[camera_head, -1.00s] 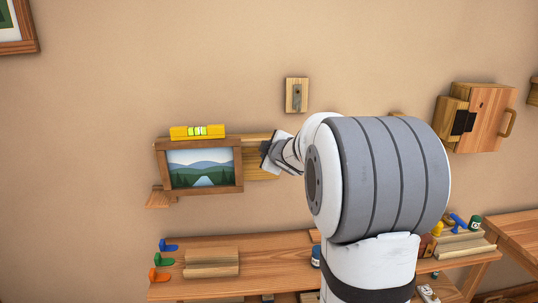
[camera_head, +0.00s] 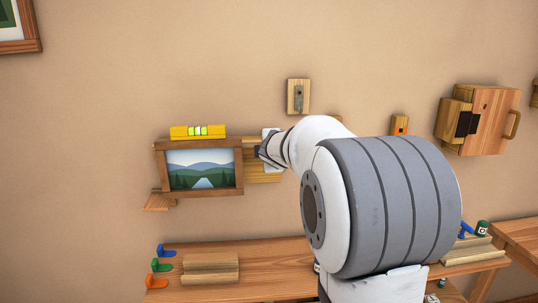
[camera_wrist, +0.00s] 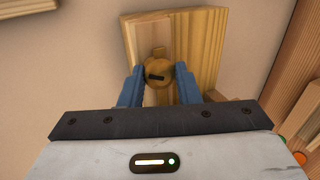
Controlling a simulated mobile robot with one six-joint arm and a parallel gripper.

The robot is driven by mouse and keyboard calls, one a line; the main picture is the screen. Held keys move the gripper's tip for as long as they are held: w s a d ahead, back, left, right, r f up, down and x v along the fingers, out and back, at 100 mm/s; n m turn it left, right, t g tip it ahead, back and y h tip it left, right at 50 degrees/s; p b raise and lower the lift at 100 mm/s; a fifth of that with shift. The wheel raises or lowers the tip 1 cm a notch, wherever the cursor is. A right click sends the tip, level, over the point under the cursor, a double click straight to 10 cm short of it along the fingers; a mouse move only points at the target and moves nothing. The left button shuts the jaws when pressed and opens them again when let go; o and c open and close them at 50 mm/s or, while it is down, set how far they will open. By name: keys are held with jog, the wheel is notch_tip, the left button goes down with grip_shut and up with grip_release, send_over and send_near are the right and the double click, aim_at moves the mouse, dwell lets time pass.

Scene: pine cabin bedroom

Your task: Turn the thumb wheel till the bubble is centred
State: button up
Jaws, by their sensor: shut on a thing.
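A yellow spirit level (camera_head: 198,132) lies along the top of a framed landscape picture (camera_head: 198,192) on the wall. Its green vial shows dark lines, but it is too small to tell exactly where the bubble sits. The round wooden thumb wheel (camera_wrist: 158,72), with a dark slot on its face, is on a wooden block (camera_wrist: 203,45) to the right of the picture. My gripper (camera_wrist: 157,75) has its blue fingers shut on the wheel, one at each side. In the head view my gripper (camera_head: 262,150) is beside the picture's right edge, and the wheel is hidden.
A wooden plaque with a metal hook (camera_head: 298,97) is on the wall above my gripper. A wooden wall cabinet (camera_head: 490,118) is at the right. A bench (camera_head: 255,258) below holds a grooved wooden block (camera_head: 210,268) and coloured hooks (camera_head: 160,266). My arm hides part of the bench.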

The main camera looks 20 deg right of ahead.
jog(key=shift+f+n+h+b, duration=0.4)
jog(key=shift+n+b, duration=0.3)
jog(key=shift+b, duration=0.2)
jog(key=o, duration=0.7)
jog(key=shift+r, duration=0.1)
jog(key=shift+c, duration=0.2)
jog(key=shift+r, duration=0.15)
jog(key=v, duration=0.8)
jog(key=shift+p, duration=0.45)
jog(key=shift+w, duration=0.1)
